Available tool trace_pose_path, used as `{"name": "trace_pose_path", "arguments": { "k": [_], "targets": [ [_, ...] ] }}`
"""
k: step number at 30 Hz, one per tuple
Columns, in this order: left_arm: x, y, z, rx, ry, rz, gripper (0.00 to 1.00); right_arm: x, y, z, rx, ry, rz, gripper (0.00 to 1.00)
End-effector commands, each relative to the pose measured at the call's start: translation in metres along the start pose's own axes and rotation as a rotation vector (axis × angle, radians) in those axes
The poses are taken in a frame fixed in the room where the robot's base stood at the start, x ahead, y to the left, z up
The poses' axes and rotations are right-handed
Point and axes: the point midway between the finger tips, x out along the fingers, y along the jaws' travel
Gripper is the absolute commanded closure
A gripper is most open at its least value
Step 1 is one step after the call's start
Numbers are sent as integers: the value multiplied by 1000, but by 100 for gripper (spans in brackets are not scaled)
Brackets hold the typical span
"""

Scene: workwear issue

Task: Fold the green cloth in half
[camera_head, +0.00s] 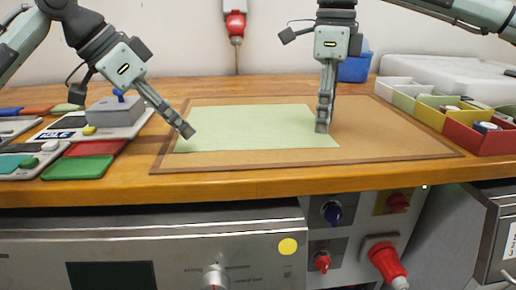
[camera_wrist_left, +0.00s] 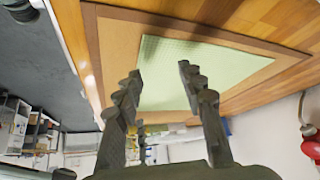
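The light green cloth (camera_head: 255,128) lies flat and spread out on a brown board (camera_head: 400,142) on the wooden workbench. It also shows in the left wrist view (camera_wrist_left: 175,75), past the fingers. My left gripper (camera_head: 186,131) is near the cloth's left edge, pointing down and to the right. In the left wrist view its two fingers (camera_wrist_left: 158,74) stand apart with nothing between them. My right gripper (camera_head: 322,127) points straight down at the cloth's right edge. Its fingers overlap from this side, so their opening and any contact with the cloth are hidden.
At the left are a grey tray (camera_head: 122,122) and coloured flat pieces, including a green one (camera_head: 78,168). At the right stand open bins, one red (camera_head: 477,137), with small items. A blue container (camera_head: 355,68) is behind my right gripper. The board around the cloth is clear.

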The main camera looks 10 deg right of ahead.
Motion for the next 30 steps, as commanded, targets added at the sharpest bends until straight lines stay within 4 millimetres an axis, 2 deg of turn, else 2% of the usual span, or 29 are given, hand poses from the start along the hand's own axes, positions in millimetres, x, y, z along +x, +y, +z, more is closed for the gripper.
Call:
{"name": "trace_pose_path", "arguments": {
  "k": [3,7,22,30],
  "targets": [
    [12,0,9,0,0,-1,60,15,0,-1,2,1,1,60],
    [20,0,14,1,0,-1,60,24,0,0,1,-1,0,60],
    [24,0,17,1,1,-1,61,30,0,0,1,-1,-1,61],
    [25,0,17,0,-1,1,78,30,0,0,1,0,-1,78]
  ]
}}
